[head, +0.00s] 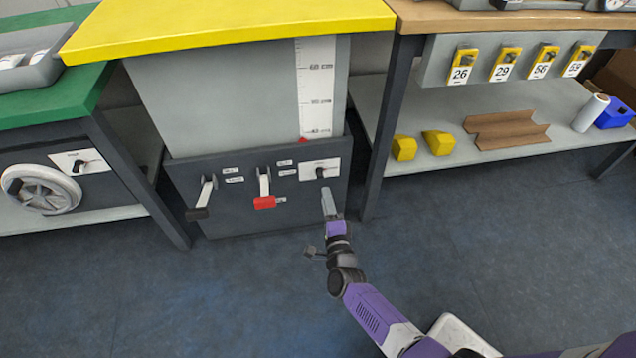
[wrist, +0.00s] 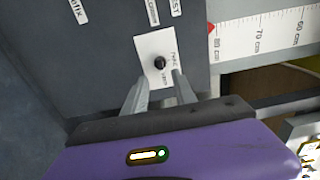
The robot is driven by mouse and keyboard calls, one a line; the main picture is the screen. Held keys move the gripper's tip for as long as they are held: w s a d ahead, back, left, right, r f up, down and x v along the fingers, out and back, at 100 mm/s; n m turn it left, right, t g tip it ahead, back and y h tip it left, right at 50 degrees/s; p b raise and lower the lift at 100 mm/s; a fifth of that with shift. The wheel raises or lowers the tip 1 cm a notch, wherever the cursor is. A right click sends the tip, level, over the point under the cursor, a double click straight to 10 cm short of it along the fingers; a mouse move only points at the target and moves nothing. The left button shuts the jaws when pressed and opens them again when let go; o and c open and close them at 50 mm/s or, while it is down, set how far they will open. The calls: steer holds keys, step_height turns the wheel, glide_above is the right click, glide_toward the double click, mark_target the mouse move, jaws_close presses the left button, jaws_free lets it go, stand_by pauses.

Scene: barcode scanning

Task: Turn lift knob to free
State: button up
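The lift knob is a small black knob (head: 320,172) on a white plate (head: 332,165) at the upper right of the lift's dark front panel (head: 235,222). In the wrist view the knob (wrist: 159,63) sits near the middle of its white plate (wrist: 149,45), with small lettering on the plate too blurred to read. My gripper (head: 327,194) is just below the knob in the head view. In the wrist view its two fingers (wrist: 160,80) are apart, pointing at the plate, with nothing between them. The knob shows just beyond the fingertips; contact cannot be told.
A black-ended lever (head: 203,195) and a red-ended lever (head: 264,190) stick out left of the knob. A ruler (head: 317,85) with a red pointer stands above. The yellow tabletop (head: 230,22) overhangs the panel. A table leg (head: 388,125) is close on the right. Floor in front is clear.

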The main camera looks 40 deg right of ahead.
mark_target(320, 174)
steer(key=b+x, duration=0.2)
steer(key=x, duration=0.5)
steer(key=shift+d, duration=0.15)
steer(key=shift+w, duration=0.1)
jaws_close()
